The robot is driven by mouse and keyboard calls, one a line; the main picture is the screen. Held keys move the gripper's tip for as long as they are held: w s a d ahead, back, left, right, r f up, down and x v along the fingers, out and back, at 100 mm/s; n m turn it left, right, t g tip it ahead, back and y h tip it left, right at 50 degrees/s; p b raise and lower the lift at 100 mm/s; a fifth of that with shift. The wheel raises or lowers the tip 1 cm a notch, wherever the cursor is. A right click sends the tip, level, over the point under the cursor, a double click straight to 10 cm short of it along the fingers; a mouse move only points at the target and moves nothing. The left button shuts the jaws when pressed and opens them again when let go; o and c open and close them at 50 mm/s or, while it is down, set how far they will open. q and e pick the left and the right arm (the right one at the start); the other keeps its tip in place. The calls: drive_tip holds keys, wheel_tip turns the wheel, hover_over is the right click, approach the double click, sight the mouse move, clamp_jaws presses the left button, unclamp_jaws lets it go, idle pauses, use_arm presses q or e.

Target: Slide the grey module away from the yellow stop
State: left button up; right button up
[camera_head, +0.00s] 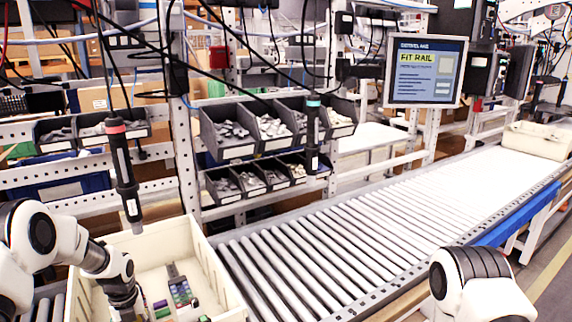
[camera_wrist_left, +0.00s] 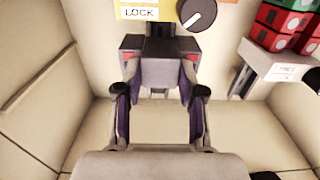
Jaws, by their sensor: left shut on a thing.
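In the left wrist view, a grey module (camera_wrist_left: 157,66) with small red marks at its sides sits between the purple-padded fingers of my left gripper (camera_wrist_left: 158,88). The gripper is shut on it. Just beyond it is a yellow plate marked LOCK (camera_wrist_left: 140,12), beside a dark round knob (camera_wrist_left: 198,13). I cannot tell whether this plate is the yellow stop. In the head view, a dark strip with coloured parts (camera_head: 180,288) lies in the cream tote; my left wrist is at its left and the fingertips are not clear. My right gripper is outside the view.
The cream tote's walls (camera_head: 222,280) surround the work. Red and green blocks (camera_wrist_left: 290,22) and a labelled grey part (camera_wrist_left: 278,72) lie at the right in the wrist view. A dark hanging screwdriver (camera_head: 124,175) is above the tote. A roller conveyor (camera_head: 330,235) runs right.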

use_arm(q)
drive_tip(key=shift+s+d+f, duration=0.3)
drive_tip(key=shift+s+d, duration=0.1)
drive_tip(key=shift+s, duration=0.35)
drive_tip(key=shift+s+d+f, duration=0.25)
drive_tip(key=shift+s+d, duration=0.1)
drive_tip(key=shift+s, duration=0.35)
idle(3.1)
drive_tip(key=o, duration=1.2)
drive_tip(key=shift+f, duration=0.1)
drive_tip(key=shift+w+a+f+p, duration=0.15)
drive_tip(key=shift+w+p, duration=0.15)
drive_tip(key=shift+w, duration=0.2)
drive_tip(key=shift+s+r, duration=0.1)
drive_tip(key=shift+r, duration=0.1)
drive_tip(key=shift+r, duration=0.1)
